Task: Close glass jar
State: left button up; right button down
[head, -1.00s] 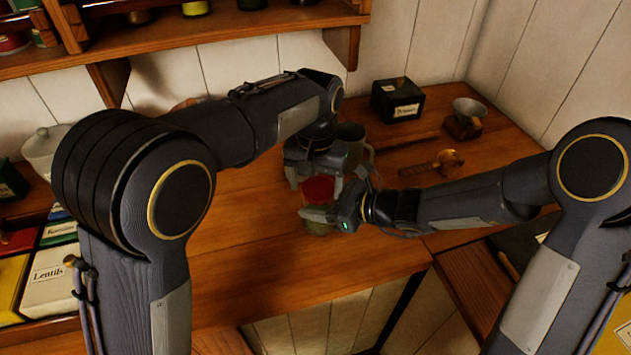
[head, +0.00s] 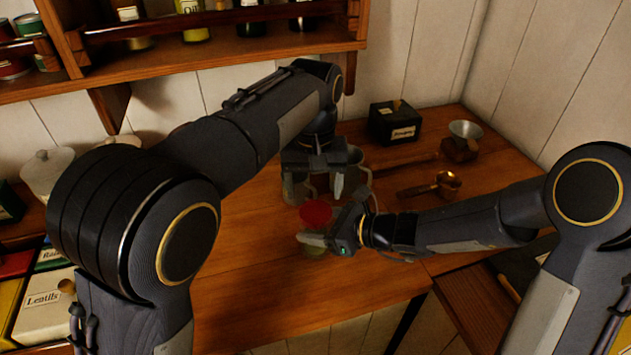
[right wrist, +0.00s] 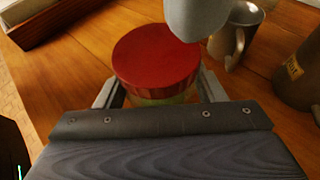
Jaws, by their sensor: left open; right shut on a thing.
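The glass jar (head: 313,251) stands on the wooden counter, with its red lid (head: 316,213) on top. In the right wrist view the lid (right wrist: 155,60) lies level over the jar's greenish glass (right wrist: 165,99). My right gripper (head: 325,238) is shut on the jar below the lid, with one finger on each side in the right wrist view. My left gripper (head: 315,186) is open and empty, above and just behind the lid. One of its grey fingertips shows close over the lid in the right wrist view (right wrist: 198,18). The lid's thread is hidden.
A metal mug (right wrist: 236,38) stands close behind the jar. A black labelled box (head: 395,122), a grinder (head: 460,142) and a brass scoop (head: 445,186) are at the back right. Tins and a white pot (head: 47,172) are at the left. The counter's front left is clear.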

aim_at(316, 211)
pick_arm(q)
notch_tip(316, 211, up, 2)
jog(key=n, duration=0.3)
jog(key=shift+d+r+n, duration=0.15)
jog(key=shift+r+n, duration=0.1)
jog(key=shift+n, duration=0.05)
jog(key=shift+f, duration=4.05)
jog(key=c, duration=0.8)
jog(key=o, duration=1.2)
jog(key=shift+c, duration=0.2)
pick_arm(e)
jog(key=shift+r, duration=0.1)
pick_arm(q)
jog(key=shift+r, duration=0.1)
